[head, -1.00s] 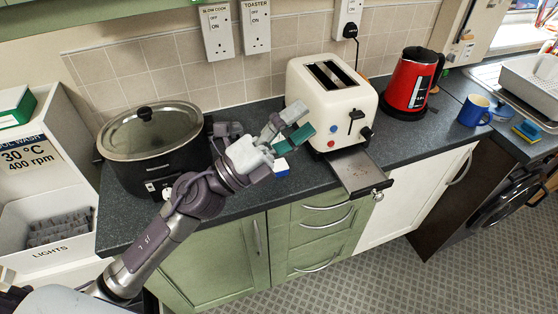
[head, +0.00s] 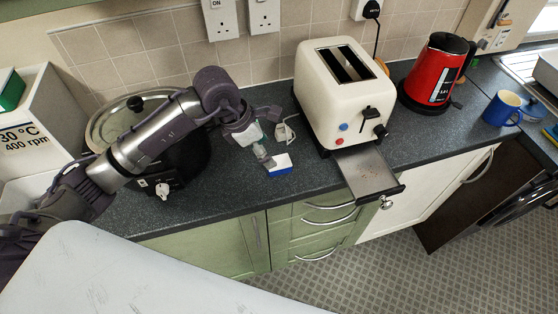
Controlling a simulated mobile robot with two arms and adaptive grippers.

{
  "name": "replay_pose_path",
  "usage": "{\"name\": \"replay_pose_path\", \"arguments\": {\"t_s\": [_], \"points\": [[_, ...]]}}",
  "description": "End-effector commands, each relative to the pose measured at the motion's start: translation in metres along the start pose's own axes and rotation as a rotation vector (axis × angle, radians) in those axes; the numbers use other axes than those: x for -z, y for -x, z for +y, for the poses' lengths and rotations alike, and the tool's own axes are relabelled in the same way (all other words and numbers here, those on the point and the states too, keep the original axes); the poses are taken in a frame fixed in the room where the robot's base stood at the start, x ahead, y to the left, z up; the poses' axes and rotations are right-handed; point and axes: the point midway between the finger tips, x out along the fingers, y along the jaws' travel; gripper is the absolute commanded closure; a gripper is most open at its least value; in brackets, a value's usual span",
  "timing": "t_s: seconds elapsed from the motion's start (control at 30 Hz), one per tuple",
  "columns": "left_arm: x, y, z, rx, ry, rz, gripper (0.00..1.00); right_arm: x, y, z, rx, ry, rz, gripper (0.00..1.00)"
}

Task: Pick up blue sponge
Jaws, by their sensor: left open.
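A small block with a white top and a blue side (head: 280,166), which looks like the blue sponge, lies on the dark worktop left of the toaster. My left gripper (head: 275,145) is open and points down just behind it. One fingertip is right at the block's far left edge; I cannot tell whether it touches. The other finger is further back, towards the toaster. Nothing shows held between the fingers. My right gripper is not in view.
A cream toaster (head: 340,95) with its crumb tray (head: 370,172) pulled out stands right of the block. A black slow cooker (head: 190,160) is behind my left arm. A red kettle (head: 435,72), a blue mug (head: 501,108) and a blue-and-yellow sponge (head: 551,134) are further right.

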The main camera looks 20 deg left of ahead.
Motion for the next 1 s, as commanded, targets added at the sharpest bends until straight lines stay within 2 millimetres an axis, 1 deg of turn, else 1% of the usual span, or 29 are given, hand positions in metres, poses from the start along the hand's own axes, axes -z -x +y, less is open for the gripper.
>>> {"name": "replay_pose_path", "arguments": {"t_s": [0.03, 0.13, 0.2, 0.37, 0.53, 0.6, 0.7, 0.8, 0.97, 1.0], "points": [[0.0, -0.009, -0.002, 0.005, 0.001, 0.002, 0.25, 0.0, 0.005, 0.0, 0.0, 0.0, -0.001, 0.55], [-0.001, -0.024, -0.001, 0.004, 0.002, 0.0, 0.25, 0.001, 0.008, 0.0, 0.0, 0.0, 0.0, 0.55], [-0.001, -0.031, -0.001, 0.003, 0.0, -0.001, 0.25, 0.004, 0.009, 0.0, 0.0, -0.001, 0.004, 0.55], [-0.002, -0.04, 0.0, 0.003, 0.001, -0.002, 0.25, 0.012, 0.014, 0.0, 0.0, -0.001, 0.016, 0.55], [-0.005, -0.062, 0.005, 0.006, 0.003, -0.001, 0.25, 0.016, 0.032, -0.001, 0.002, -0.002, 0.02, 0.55], [-0.005, -0.074, 0.006, 0.005, 0.002, -0.001, 0.25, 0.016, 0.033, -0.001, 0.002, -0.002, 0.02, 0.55], [-0.004, -0.084, 0.006, 0.004, 0.0, -0.002, 0.25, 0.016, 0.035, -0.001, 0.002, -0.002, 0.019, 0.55], [-0.004, -0.088, 0.007, 0.001, -0.001, -0.002, 0.25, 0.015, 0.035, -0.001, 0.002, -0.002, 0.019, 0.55], [-0.004, -0.089, 0.007, 0.001, -0.002, -0.002, 0.25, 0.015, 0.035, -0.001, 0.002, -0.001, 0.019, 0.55], [-0.004, -0.089, 0.007, 0.001, -0.001, -0.002, 0.28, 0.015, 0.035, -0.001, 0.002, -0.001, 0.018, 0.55]]}}
